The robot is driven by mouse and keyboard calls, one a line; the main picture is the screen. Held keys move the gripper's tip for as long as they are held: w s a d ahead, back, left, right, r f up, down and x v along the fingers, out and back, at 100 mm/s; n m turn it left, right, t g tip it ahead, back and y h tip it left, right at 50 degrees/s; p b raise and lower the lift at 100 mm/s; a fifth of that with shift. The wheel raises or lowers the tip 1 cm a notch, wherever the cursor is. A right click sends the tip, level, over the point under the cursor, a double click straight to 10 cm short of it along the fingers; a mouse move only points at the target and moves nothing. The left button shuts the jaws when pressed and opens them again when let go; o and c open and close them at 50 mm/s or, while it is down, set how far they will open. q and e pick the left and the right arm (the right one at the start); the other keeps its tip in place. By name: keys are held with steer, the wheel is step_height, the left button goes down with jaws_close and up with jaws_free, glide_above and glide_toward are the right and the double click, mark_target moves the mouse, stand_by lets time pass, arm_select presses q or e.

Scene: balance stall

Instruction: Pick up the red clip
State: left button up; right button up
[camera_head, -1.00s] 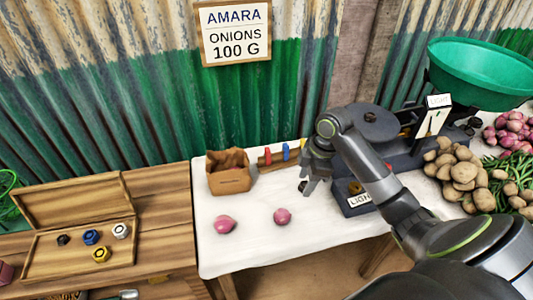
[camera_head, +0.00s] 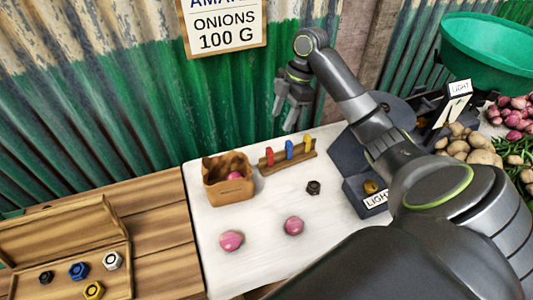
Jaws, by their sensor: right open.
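The red clip (camera_head: 269,155) stands upright on a wooden rack (camera_head: 288,160), at its left end. A blue clip (camera_head: 289,149) and a yellow clip (camera_head: 307,142) stand to its right on the same rack. My right gripper (camera_head: 288,118) is open and empty, fingers pointing down, and in the picture it shows above the rack, apart from the clips. My left gripper is not in view.
A paper bag (camera_head: 229,191) with an onion inside stands left of the rack. Two onions (camera_head: 231,241) (camera_head: 293,226) and a dark hex nut (camera_head: 313,188) lie on the white table (camera_head: 262,255). The balance (camera_head: 350,165) stands on the right. A wooden box (camera_head: 60,240) holds several nuts.

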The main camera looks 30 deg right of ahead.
steer(key=b, duration=0.3)
glide_toward(270, 149)
steer(key=f, duration=0.2)
steer(key=f+b, duration=0.1)
steer(key=a+f+b, duration=0.2)
steer(key=f, duration=0.1)
steer(key=shift+s+a, duration=0.1)
steer(key=shift+s, duration=0.2)
steer(key=shift+w+a+f, duration=0.1)
steer(key=shift+f, duration=0.25)
steer(key=x, duration=0.4)
steer(key=shift+w+f, duration=0.1)
steer(key=shift+w, duration=0.25)
steer(key=shift+f, duration=0.45)
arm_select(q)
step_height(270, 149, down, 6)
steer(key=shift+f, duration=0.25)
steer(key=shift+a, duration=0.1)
arm_select(e)
steer(key=c, duration=1)
steer(key=shift+c, duration=0.2)
